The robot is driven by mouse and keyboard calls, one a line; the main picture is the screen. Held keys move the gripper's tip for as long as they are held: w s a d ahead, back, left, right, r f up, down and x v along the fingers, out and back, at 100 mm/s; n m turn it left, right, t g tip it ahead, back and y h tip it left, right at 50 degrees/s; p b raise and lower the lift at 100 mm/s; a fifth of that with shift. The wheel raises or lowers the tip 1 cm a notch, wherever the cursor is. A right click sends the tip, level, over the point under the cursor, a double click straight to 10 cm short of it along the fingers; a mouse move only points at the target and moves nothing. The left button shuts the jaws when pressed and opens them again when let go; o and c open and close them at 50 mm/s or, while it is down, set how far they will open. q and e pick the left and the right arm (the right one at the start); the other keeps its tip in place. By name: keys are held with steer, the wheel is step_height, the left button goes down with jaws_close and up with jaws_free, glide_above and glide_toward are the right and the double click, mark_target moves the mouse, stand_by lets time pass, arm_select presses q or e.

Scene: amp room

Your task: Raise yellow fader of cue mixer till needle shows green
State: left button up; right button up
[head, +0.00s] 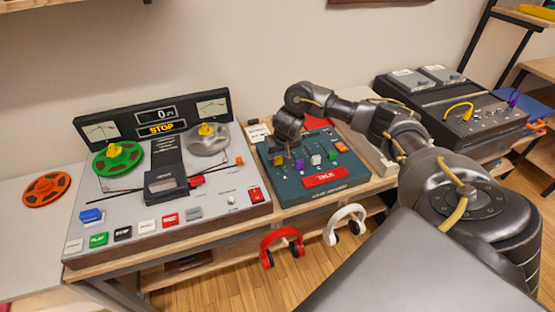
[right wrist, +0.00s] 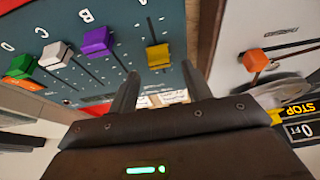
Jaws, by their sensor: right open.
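The cue mixer (head: 290,191) is a teal box with a red TALK button (head: 325,178). Its yellow fader (head: 278,160) is the leftmost cap; it also shows in the right wrist view (right wrist: 158,57), in a dark slot. My right gripper (head: 290,143) is over the mixer's left part, close to the yellow fader. In the right wrist view its open fingers (right wrist: 163,80) show, with the yellow cap just past the tips and between them in the picture. Nothing is held. I cannot make out a needle on the mixer; my arm covers its back part. My left gripper is out of view.
Purple (right wrist: 97,41), white (right wrist: 55,54) and green (right wrist: 20,67) faders stand beside the yellow one. A tape machine (head: 215,180) with two needle meters stands left. Red (head: 282,241) and white (head: 345,222) headphones hang below the front edge.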

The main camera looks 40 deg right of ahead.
mark_target(278, 158)
steer(key=shift+x, duration=2.05)
jaws_close()
